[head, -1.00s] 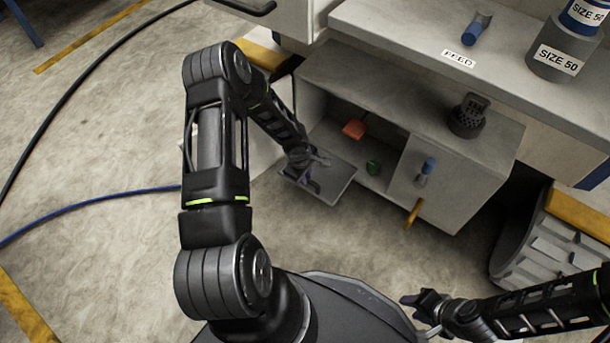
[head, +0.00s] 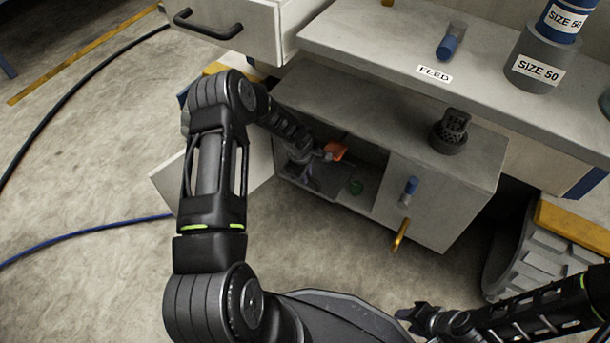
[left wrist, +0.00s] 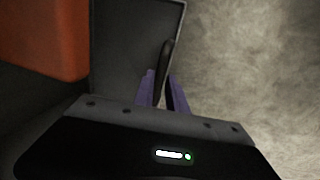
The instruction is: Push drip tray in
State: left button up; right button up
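The drip tray (head: 328,182) is a dark grey, shallow, rimmed tray at the open left bay of the low grey cabinet (head: 425,210). In the head view my left arm partly hides it. In the left wrist view the tray (left wrist: 125,45) lies ahead, with a dark upright handle (left wrist: 165,58) at its edge. My left gripper (left wrist: 162,88) has its fingers on either side of this handle and appears shut on it; it also shows at the bay mouth in the head view (head: 305,178). My right gripper (head: 412,322) is open and empty at the lower right.
An orange-red block (head: 336,151) and a green round item (head: 356,187) are inside the bay. A pale door (head: 215,175) stands open at left. A drawer (head: 235,30) hangs above left.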

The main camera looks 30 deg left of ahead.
pick_arm(q)
jog(key=o, duration=0.4)
jog(key=shift+r, duration=0.1)
jog(key=r+p, duration=0.1)
jog(key=r, duration=0.1)
jog(key=s+r+p, duration=0.1)
jog(key=r, duration=0.2)
jog(key=r+p, duration=0.1)
jog(key=r, duration=0.1)
jog(key=shift+s+r, duration=0.25)
jog(key=shift+s, duration=0.1)
